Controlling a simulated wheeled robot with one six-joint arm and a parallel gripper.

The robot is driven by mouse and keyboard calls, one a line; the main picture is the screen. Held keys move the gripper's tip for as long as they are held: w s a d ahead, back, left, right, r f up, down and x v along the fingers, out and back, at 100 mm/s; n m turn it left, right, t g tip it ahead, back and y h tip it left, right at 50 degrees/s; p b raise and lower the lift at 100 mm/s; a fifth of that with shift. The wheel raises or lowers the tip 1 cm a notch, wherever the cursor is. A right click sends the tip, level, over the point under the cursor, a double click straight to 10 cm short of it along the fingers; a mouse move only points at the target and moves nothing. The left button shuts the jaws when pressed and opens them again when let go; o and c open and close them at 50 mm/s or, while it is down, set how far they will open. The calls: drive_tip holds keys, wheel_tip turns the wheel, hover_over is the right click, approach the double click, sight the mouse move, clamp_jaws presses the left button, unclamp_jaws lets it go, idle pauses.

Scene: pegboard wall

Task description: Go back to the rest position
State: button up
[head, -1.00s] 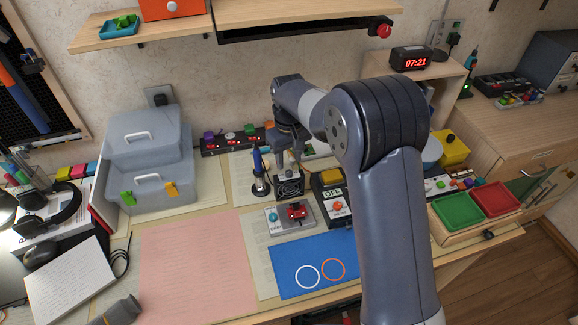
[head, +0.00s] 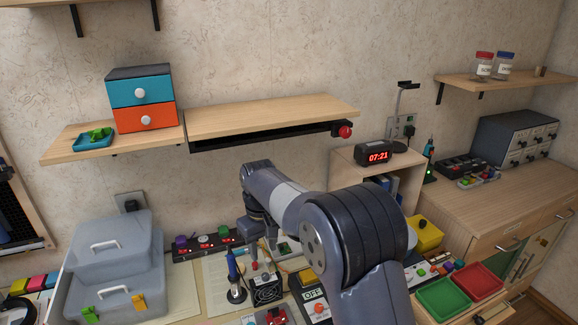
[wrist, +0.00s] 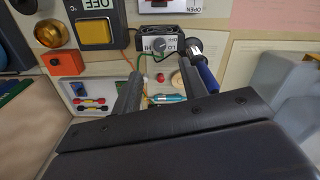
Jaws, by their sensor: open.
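My gripper (head: 262,262) hangs over the back of the workbench in the head view, above the small black fan unit (head: 266,291). In the wrist view my gripper (wrist: 160,78) has its two dark fingers apart, with nothing held between them. Beyond the fingers, a teal pen-like item (wrist: 167,99) and a small red round piece (wrist: 176,79) show in the gap. A blue-handled tool in a stand (wrist: 207,76) shows close beside the right finger; I cannot tell whether they touch. The arm hides part of the bench in the head view.
A digital clock (head: 378,156) stands on a wooden cubby to the right. Grey boxes (head: 110,260) stand at left; green (head: 443,296) and red (head: 478,280) trays are at right.

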sight(265, 275)
wheel_tip(265, 275, down, 10)
drive_tip(key=shift+r+p, duration=0.25)
drive_tip(key=shift+p, duration=0.15)
drive_tip(key=shift+r, duration=0.1)
